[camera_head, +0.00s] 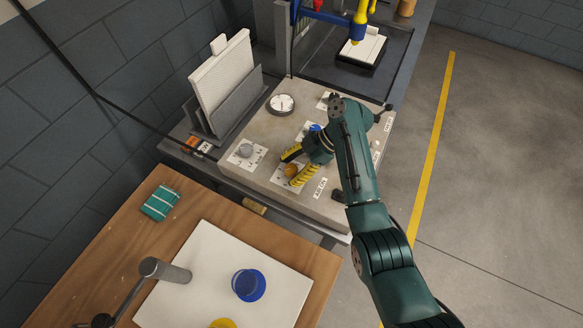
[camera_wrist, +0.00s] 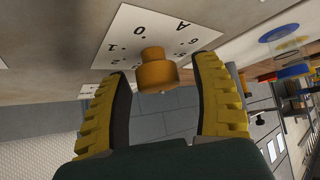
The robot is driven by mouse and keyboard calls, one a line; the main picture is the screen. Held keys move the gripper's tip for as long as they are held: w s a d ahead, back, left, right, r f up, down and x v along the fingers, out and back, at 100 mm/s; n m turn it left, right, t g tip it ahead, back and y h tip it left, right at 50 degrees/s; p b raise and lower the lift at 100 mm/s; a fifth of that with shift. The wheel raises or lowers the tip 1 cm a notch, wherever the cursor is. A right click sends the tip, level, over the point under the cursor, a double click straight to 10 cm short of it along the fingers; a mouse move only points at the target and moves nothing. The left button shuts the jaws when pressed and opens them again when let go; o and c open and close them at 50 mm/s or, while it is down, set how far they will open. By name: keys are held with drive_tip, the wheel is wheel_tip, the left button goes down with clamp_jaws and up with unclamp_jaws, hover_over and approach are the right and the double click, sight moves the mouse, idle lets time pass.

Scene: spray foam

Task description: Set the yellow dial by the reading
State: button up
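The yellow dial (camera_head: 291,170) is an orange-yellow knob on a white scale plate on the grey control panel (camera_head: 255,185). In the wrist view the dial (camera_wrist: 155,74) stands out from its plate (camera_wrist: 190,22), which carries marks such as A, 0 and 1. My gripper (camera_wrist: 163,75) is open. Its yellow-black fingers are on either side of the dial, with visible gaps, so it is not held. The dial's pointer setting cannot be made out. A round white gauge (camera_head: 282,103) is at the panel's far left; its reading is too small to tell.
A grey knob (camera_head: 246,150) is left of the yellow dial, and a blue knob (camera_head: 315,127) is behind my gripper. A rack with white panels (camera_head: 222,75) stands at the left. A wooden table (camera_head: 95,262) is in front, with a blue-rimmed cup (camera_head: 248,285).

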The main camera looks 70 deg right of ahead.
drive_tip(key=v, duration=1.2)
idle(0.5)
